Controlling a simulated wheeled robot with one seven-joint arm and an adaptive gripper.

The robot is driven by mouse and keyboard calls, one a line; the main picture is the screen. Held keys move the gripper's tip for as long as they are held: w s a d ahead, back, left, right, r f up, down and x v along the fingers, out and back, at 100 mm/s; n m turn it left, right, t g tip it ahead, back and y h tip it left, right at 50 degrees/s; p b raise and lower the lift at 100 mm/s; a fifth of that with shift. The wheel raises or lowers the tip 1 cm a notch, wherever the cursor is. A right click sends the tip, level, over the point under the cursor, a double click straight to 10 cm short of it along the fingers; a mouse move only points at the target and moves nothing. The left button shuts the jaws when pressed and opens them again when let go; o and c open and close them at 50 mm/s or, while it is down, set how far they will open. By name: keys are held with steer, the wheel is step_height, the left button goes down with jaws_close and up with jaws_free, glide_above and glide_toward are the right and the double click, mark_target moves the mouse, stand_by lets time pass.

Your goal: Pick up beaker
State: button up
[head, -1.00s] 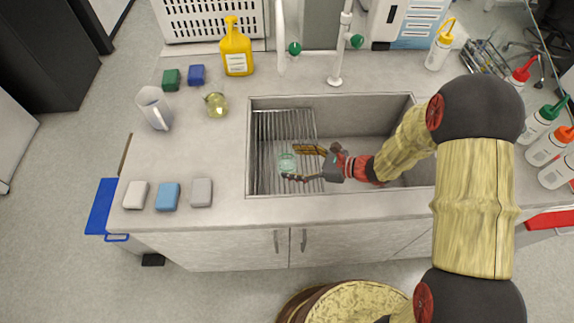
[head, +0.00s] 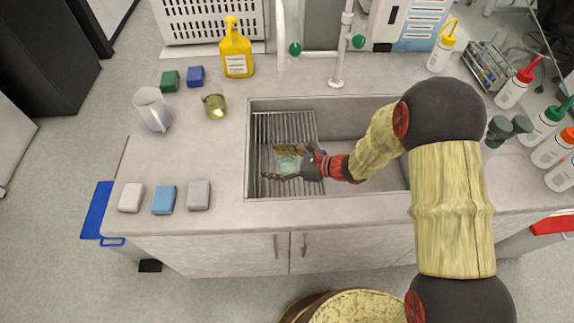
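A clear, greenish glass beaker (head: 288,163) is on the wire rack (head: 262,130) in the left part of the sink. My gripper (head: 271,163) reaches into the sink from the right. Its two fingers are spread wide, one on the far side of the beaker and one on the near side. The beaker lies between them, close to the palm. Whether either finger touches the glass is too small to tell. The fingers hide part of the beaker's edges.
The sink walls (head: 330,198) surround my gripper. A white jug (head: 152,108) and a small yellowish vessel (head: 215,106) stand on the counter to the left. Several sponges lie there too. A tap (head: 338,60) stands behind the sink, and wash bottles (head: 515,88) stand to the right.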

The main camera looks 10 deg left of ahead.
steer(key=c, duration=1.3)
